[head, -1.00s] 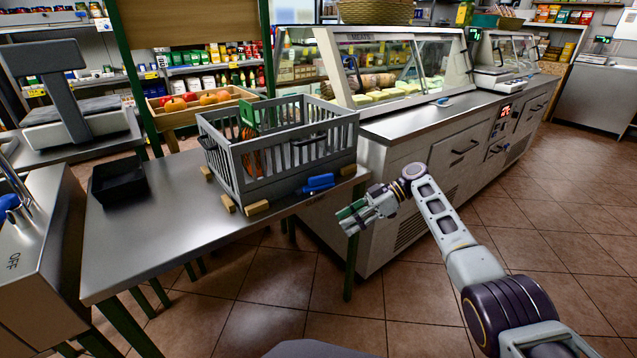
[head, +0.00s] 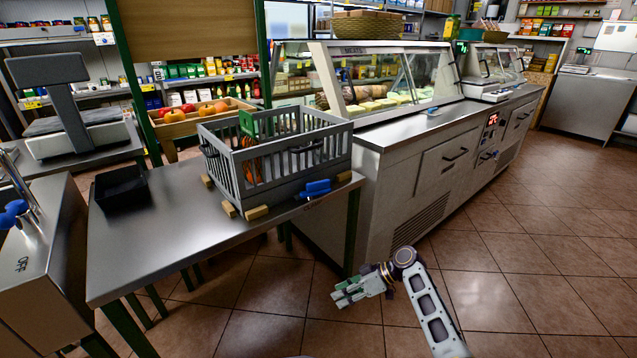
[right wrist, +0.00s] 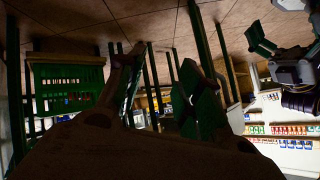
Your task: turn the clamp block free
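A blue block (head: 313,189), which seems to be the clamp block, sits on the metal table against the front right side of the grey slatted crate (head: 275,188). Small wooden blocks (head: 257,212) stand at the crate's foot. My right gripper (head: 346,294) is beyond the table's right edge, low over the floor, apart from the blue block. Its green-padded fingers stand apart with nothing between them, also in the right wrist view (right wrist: 160,95). My left gripper is outside the head view. A green-tipped gripper (right wrist: 285,45), apparently my left, shows partly at the right wrist view's upper right.
A black tray (head: 121,189) stands on the left of the metal table (head: 165,245). The crate holds green and orange items, partly hidden by its slats. A glass meat counter (head: 395,180) stands behind on the right. Open tiled floor (head: 500,260) lies to the right.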

